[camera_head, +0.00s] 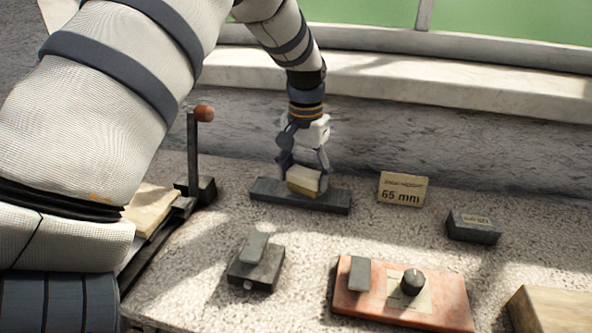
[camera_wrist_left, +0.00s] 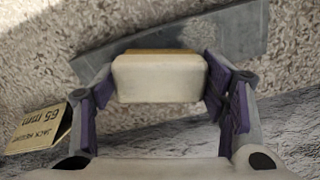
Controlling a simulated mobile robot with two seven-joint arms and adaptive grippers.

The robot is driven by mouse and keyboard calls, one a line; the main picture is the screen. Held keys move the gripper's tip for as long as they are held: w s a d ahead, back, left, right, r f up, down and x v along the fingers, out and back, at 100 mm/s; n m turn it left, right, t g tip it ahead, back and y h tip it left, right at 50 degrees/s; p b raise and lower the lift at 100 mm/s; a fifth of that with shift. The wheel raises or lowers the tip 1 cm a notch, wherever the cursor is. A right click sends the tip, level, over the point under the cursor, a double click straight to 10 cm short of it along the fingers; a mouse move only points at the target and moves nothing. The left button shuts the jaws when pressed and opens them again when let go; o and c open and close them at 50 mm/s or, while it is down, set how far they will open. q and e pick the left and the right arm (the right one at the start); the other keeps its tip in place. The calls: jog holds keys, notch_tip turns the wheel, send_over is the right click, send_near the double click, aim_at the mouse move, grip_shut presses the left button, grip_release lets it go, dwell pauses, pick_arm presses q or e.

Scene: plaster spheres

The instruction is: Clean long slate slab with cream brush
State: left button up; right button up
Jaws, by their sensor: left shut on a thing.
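The long slate slab (camera_head: 270,191) lies flat on the speckled counter near the back wall. It also shows in the left wrist view (camera_wrist_left: 240,32), with a pale dusty patch near its middle. The cream brush (camera_head: 304,178) is a small cream block with a tan underside. My left gripper (camera_head: 305,172) is shut on it, a finger at each end, in the left wrist view too (camera_wrist_left: 160,82). The brush is at the slab, over its right half in the head view. I cannot tell whether it touches the surface. My right gripper is not in view.
A "65 mm" sign (camera_head: 403,190) stands right of the slab, with a small dark block (camera_head: 473,227) beyond. In front are a dark switch box (camera_head: 256,264) and a reddish panel with a knob (camera_head: 400,293). A red-knobbed lever (camera_head: 203,114) stands left.

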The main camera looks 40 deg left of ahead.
pick_arm(q)
jog(key=shift+s+a, duration=0.2)
jog(key=shift+a, duration=0.9)
jog(key=shift+s+a, duration=0.2)
jog(key=shift+a, duration=0.9)
jog(key=shift+w+d, duration=0.25)
jog(key=shift+d, duration=0.9)
jog(key=shift+w+d, duration=0.2)
jog(key=shift+d, duration=0.9)
jog(key=shift+a, duration=0.1)
jog(key=shift+s+a+r, duration=0.25)
jog(key=shift+a+r, duration=0.5)
jog(key=shift+a, duration=0.3)
jog(key=shift+s+a+f, duration=0.1)
jog(key=shift+s+a, duration=0.2)
jog(key=shift+s, duration=0.5)
jog(key=shift+s+a+f, duration=0.1)
jog(key=shift+s+a, duration=0.15)
jog(key=shift+s, duration=0.55)
